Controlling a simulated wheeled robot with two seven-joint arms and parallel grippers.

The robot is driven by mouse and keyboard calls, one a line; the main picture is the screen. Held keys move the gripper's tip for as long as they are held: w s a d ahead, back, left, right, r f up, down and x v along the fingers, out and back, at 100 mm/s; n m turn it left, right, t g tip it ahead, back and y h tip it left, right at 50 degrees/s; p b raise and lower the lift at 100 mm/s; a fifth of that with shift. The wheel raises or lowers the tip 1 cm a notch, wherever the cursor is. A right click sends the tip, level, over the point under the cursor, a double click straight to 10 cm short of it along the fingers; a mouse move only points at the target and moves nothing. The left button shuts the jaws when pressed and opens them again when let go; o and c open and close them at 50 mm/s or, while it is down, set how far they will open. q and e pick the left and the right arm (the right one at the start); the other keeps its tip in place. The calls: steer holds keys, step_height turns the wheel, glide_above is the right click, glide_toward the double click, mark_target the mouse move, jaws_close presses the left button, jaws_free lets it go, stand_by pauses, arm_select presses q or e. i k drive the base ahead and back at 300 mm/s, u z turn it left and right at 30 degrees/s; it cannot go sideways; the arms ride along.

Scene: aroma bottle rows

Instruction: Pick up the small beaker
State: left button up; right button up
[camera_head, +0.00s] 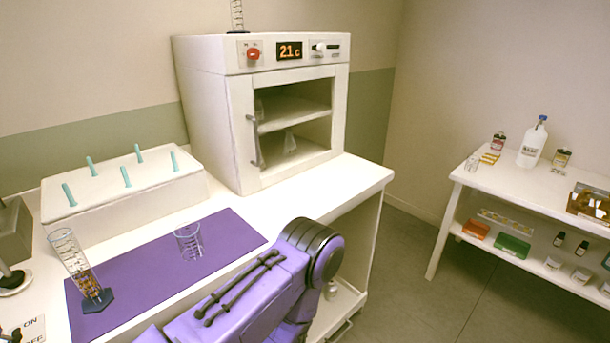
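A small clear glass beaker (188,242) with dark graduation marks stands on the purple mat (140,290) on the white bench. A taller graduated cylinder (75,262) with a dark blue foot stands on the mat's left part, holding something orange-brown low down. One of my purple arms (270,290) crosses the bottom middle, in front of the mat's right part. Neither gripper shows in this view. The beaker is free of any gripper and unobstructed.
A white rack box (120,210) with several teal pegs stands behind the mat. A white oven (215,120) reading 21 stands at the back. A side table (540,190) with bottles is at the right. Open floor (410,270) lies between.

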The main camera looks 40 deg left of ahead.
mark_target(190, 242)
steer(key=i, duration=1.25)
steer(key=u, duration=2.2)
